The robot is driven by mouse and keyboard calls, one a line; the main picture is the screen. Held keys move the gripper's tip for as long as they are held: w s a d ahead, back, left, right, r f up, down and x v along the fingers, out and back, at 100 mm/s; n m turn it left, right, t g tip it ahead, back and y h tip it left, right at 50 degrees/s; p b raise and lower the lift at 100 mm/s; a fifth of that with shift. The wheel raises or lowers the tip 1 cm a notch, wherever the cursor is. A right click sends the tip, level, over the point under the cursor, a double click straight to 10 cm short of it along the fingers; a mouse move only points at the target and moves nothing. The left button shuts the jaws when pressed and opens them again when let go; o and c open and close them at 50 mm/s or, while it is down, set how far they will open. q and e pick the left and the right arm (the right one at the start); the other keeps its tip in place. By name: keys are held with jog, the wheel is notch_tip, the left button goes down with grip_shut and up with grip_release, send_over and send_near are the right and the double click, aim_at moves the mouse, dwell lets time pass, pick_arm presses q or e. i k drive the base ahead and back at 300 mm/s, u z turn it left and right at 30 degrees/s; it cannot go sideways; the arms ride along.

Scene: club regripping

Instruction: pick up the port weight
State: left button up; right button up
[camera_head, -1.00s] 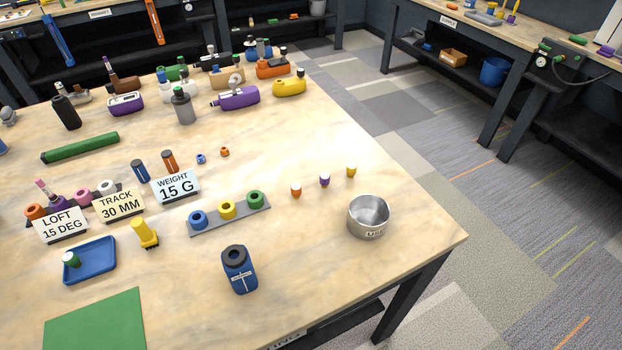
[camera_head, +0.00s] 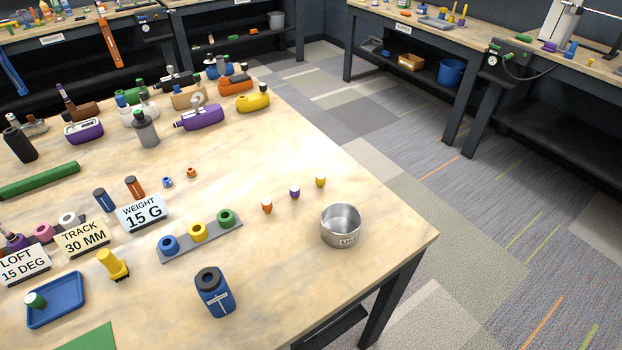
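Nothing in view is labelled port weight, and I cannot tell which piece it is. A sign reading "WEIGHT 15 G" (camera_head: 143,213) stands mid-table. A grey rack (camera_head: 201,241) holds a blue ring (camera_head: 169,245), a yellow ring (camera_head: 198,232) and a green ring (camera_head: 226,218). Three small capped pieces stand to the right: orange (camera_head: 267,207), purple (camera_head: 294,192) and yellow (camera_head: 320,182). A tiny blue piece (camera_head: 168,182) and a tiny orange piece (camera_head: 191,173) lie behind the sign. A dark blue block with a round top opening (camera_head: 215,295) stands in front. Neither gripper is in view.
A metal cup marked "USED" (camera_head: 342,227) stands near the table's right corner. A blue tray (camera_head: 56,301) and a yellow piece (camera_head: 111,264) are at front left. Bottles and coloured tools, including a purple one (camera_head: 200,118), crowd the back. The right-front tabletop is mostly clear.

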aim_at(320, 178)
jog(key=u, duration=2.9)
jog(key=k, duration=1.9)
jog(key=z, duration=1.3)
jog(key=i, duration=0.5)
jog(key=z, duration=0.05)
